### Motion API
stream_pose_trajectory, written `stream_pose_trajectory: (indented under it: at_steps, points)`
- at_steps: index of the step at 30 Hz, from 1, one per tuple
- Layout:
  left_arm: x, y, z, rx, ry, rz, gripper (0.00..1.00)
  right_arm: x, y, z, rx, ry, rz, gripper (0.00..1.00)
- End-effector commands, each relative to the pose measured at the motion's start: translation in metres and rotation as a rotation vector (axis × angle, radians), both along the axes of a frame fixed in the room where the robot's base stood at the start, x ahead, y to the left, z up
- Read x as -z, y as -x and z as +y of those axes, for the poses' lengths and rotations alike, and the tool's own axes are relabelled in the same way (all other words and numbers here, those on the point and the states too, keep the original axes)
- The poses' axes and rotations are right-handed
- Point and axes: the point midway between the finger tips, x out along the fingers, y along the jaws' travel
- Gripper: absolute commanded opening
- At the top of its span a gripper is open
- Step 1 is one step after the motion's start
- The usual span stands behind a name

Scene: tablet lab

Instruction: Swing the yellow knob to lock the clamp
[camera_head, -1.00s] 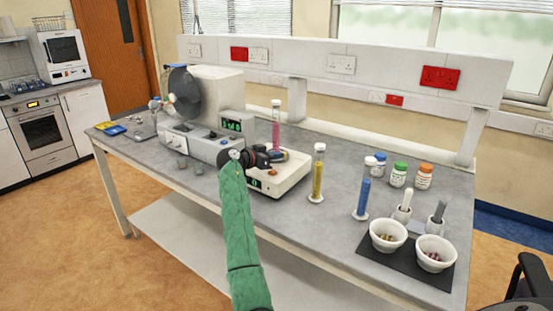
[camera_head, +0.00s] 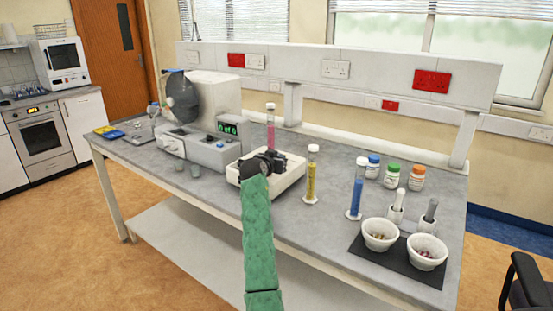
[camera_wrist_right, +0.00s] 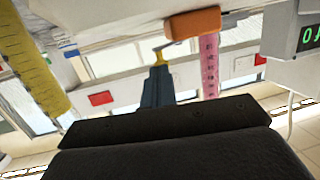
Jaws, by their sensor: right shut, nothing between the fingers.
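My right gripper (camera_head: 272,157), at the end of the green-sleeved arm, is over the white device (camera_head: 291,183) on the bench. Its shut blue-grey fingers (camera_wrist_right: 157,88) show in the right wrist view, with nothing between them. That view appears upside down. A small yellow part (camera_wrist_right: 164,47), apparently the yellow knob, shows just beyond the fingertips, beside an orange block (camera_wrist_right: 193,24). I cannot tell whether the fingers touch it. In the head view my gripper hides the clamp and knob. My left gripper is not in view.
A pink cylinder (camera_head: 270,130) stands close behind the gripper. A yellow cylinder (camera_head: 311,178) and a blue cylinder (camera_head: 356,195) stand to the right. A large grey machine (camera_head: 214,152) with a green display is to the left. Mortars (camera_head: 380,236) sit at the front right.

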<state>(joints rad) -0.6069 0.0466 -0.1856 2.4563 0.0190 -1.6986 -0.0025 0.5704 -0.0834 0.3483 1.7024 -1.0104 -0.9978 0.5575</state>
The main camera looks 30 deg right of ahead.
Motion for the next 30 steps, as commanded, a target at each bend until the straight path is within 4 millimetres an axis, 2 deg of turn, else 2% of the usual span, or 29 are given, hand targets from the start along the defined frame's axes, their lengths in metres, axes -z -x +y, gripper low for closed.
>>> stream_pose_trajectory:
  at_steps: [2, 6, 11, 18, 24, 30]
  points:
    - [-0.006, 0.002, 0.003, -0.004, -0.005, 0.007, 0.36, -0.001, 0.003, -0.003, -0.04, 0.001, -0.001, 0.0]
    - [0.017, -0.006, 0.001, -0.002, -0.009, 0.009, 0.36, -0.001, 0.005, -0.008, -0.108, 0.0, -0.001, 0.0]
    - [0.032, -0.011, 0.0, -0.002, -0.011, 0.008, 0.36, -0.001, 0.008, -0.013, -0.18, 0.001, 0.001, 0.0]
    - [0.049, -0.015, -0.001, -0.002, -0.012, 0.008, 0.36, 0.0, 0.01, -0.021, -0.18, 0.0, 0.001, 0.0]
    - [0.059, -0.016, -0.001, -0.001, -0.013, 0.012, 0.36, 0.0, 0.013, -0.031, -0.18, -0.001, 0.0, 0.0]
    - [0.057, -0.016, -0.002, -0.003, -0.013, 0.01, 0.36, 0.0, 0.013, -0.03, -0.18, 0.0, 0.001, 0.0]
